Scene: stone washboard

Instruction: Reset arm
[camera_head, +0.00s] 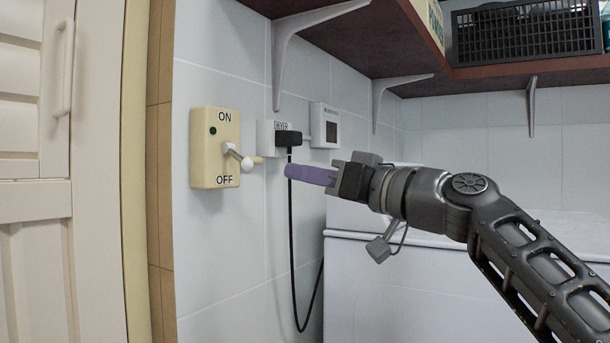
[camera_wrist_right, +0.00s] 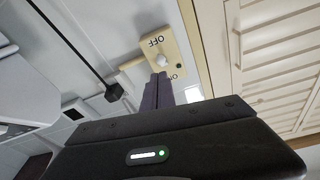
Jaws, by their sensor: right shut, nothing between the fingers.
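My right gripper (camera_head: 290,172) reaches in from the right in the head view, its purple fingers shut with nothing between them. Its fingertips are to the right of the beige switch box (camera_head: 207,170), apart from it in the picture. The box is on the tiled wall, marked ON at the top and OFF at the bottom, with a white-knobbed lever (camera_head: 236,157) sticking out. In the right wrist view, the shut fingers (camera_wrist_right: 158,85) point toward the switch box (camera_wrist_right: 182,52), which appears upside down. My left gripper is not in view.
A black plug (camera_head: 288,139) sits in a wall socket marked DRYER, its cord (camera_head: 294,250) hanging down. A brown shelf (camera_head: 375,35) with metal brackets is above. A white appliance (camera_head: 400,290) stands below my right arm. A cream door (camera_head: 95,230) is at left.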

